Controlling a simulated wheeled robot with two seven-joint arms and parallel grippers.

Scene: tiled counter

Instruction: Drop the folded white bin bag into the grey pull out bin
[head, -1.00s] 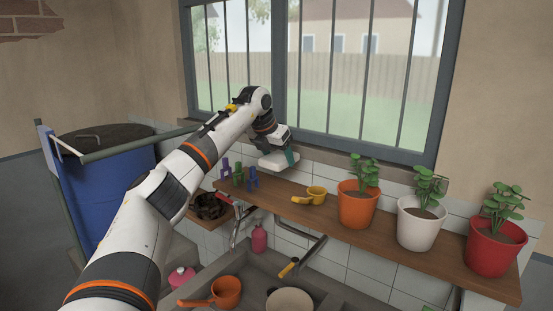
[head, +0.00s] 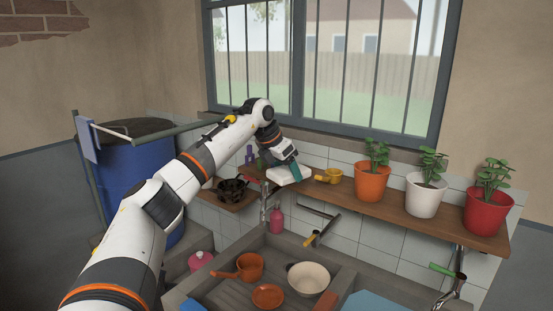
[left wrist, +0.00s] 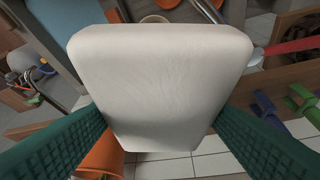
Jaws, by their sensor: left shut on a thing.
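The folded white bin bag (head: 291,176) is a flat, pale block with rounded corners. In the left wrist view the bag (left wrist: 160,80) fills the middle, with the green fingers of my left gripper (left wrist: 161,120) on either side. The bag hides much of what lies beyond it. I cannot make out the grey pull out bin in either view. My right gripper is not in view.
A blue barrel (head: 140,184) stands at left.

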